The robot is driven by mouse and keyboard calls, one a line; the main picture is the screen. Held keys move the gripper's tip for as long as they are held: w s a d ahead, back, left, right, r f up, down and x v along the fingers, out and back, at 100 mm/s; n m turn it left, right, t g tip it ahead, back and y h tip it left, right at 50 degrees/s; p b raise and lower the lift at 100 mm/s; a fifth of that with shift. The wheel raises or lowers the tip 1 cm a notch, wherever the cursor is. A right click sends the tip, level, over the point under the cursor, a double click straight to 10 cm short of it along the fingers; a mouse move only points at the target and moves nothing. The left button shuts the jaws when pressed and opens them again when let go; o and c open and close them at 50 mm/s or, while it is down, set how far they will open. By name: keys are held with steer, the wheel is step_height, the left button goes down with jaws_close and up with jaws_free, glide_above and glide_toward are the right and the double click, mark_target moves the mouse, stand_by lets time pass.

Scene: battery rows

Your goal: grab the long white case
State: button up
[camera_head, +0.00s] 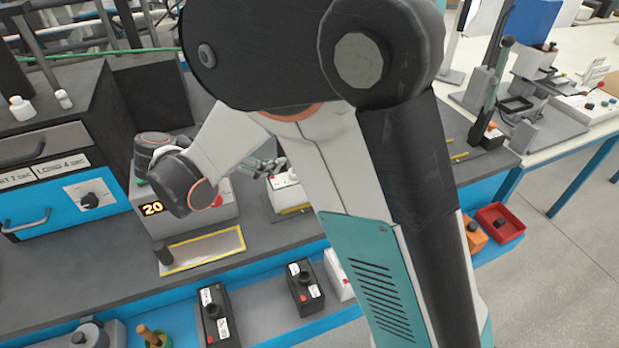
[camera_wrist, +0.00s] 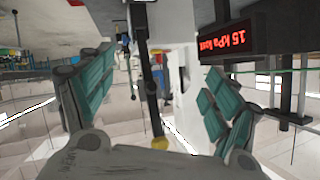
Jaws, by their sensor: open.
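A white case (camera_head: 340,274) shows on the low blue-edged shelf, right of the black batteries. My arm hides its right part, so I cannot tell its full length. Another white-sided case (camera_head: 286,193) sits on the bench just left of my arm, also partly covered. My gripper (camera_wrist: 158,65) is open in the wrist view, with teal pads on both fingers and nothing between them. The white case cannot be made out in that view.
Two black batteries (camera_head: 214,316) (camera_head: 305,287) stand on the shelf. A yellow-edged plate (camera_head: 203,249) lies on the bench beside a unit reading 20 (camera_head: 153,209). A red bin (camera_head: 501,222) is at right. The wrist view shows a red-lettered display (camera_wrist: 232,38).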

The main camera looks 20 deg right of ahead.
steer(key=g+b, duration=0.1)
steer(key=b, duration=0.2)
glide_toward(290, 179)
steer(key=d, duration=0.2)
steer(key=shift+y, duration=0.3)
steer(key=shift+b+x, duration=1.15)
steer(key=shift+x, duration=2.85)
steer(key=shift+a, duration=0.15)
steer(key=c, duration=1.7)
